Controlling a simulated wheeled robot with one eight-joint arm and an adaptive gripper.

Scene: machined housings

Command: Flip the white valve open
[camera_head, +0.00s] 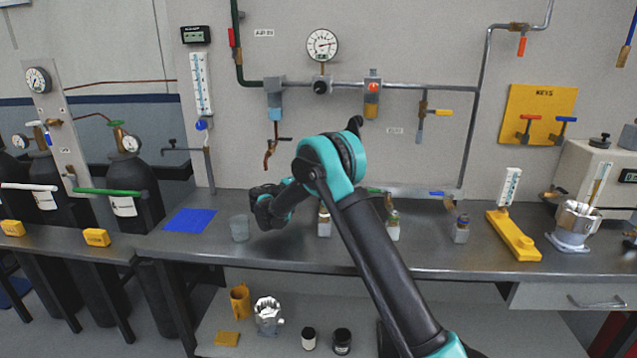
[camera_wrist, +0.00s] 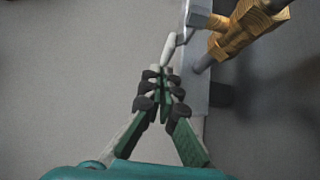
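In the wrist view a white lever (camera_wrist: 169,49) stands out beside a grey metal plate (camera_wrist: 197,75) with a brass fitting (camera_wrist: 243,30) on it. My gripper (camera_wrist: 162,74) points at the lever's near end. Its fingers run together at the tips and look shut. The lever's end lies at or just beyond the tips; I cannot tell whether it is touched. In the head view my gripper (camera_head: 262,211) is low over the bench, left of centre, its fingertips not clear. A white handle (camera_head: 28,187) shows at the far left by the cylinders; I cannot tell whether it is the same lever.
Pipes and a pressure gauge (camera_head: 322,45) are on the wall. Dark cylinders (camera_head: 134,190) stand at the left.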

